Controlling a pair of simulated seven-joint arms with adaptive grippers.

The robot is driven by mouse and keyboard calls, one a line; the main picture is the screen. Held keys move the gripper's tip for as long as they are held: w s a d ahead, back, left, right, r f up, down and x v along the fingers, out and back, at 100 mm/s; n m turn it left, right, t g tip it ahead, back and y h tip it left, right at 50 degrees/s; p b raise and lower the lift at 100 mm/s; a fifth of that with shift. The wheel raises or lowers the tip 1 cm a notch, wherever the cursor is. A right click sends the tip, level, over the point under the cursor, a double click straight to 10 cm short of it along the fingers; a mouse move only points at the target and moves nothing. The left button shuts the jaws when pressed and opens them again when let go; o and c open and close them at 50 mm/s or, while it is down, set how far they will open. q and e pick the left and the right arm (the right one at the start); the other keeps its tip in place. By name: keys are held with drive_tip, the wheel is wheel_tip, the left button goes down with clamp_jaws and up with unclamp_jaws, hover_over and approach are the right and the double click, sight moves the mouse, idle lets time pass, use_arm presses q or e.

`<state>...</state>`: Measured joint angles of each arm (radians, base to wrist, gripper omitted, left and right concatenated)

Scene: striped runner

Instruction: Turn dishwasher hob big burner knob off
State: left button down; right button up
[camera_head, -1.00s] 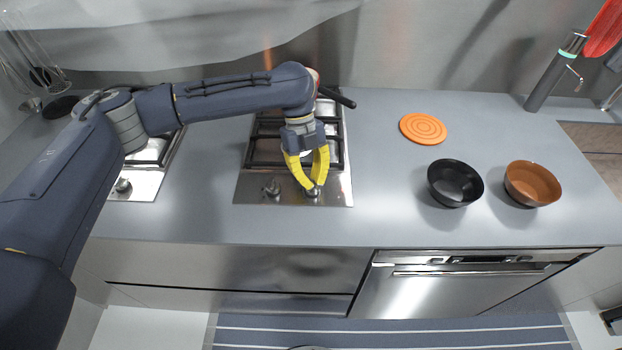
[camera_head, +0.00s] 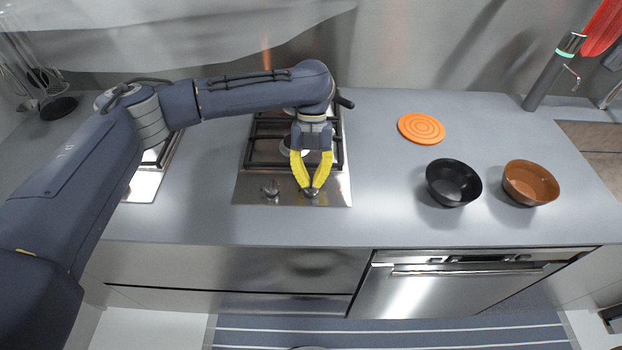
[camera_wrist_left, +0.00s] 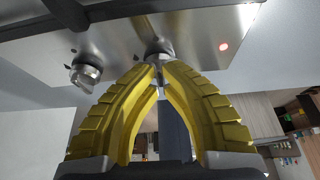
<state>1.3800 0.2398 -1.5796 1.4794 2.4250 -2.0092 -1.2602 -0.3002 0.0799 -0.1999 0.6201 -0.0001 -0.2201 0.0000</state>
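The right hob (camera_head: 240,194) is a steel plate with black grates and two knobs on its front strip. My left gripper (camera_head: 310,189) reaches down over it, its yellow fingers closed together at the right-hand knob (camera_head: 311,195). In the left wrist view the fingertips (camera_wrist_left: 158,62) meet at this knob (camera_wrist_left: 157,46), which they partly hide. The left-hand knob (camera_head: 271,188) stands free beside the gripper; it also shows in the left wrist view (camera_wrist_left: 85,72). A small red light (camera_wrist_left: 224,46) glows on the plate there. My right gripper is not in view.
A second hob (camera_head: 145,186) is partly behind my left arm. An orange trivet (camera_head: 421,129), a black bowl (camera_head: 453,183) and a brown bowl (camera_head: 530,183) stand to the right. A dishwasher (camera_head: 450,289) is below the counter. The counter just right of the hob is clear.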

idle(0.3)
use_arm(q)
drive_tip(key=c, duration=1.5)
unclamp_jaws()
drive_tip(key=shift+r, duration=0.1)
drive_tip(key=v, duration=1.1)
drive_tip(key=shift+w+r, duration=0.25)
drive_tip(key=shift+r, duration=0.1)
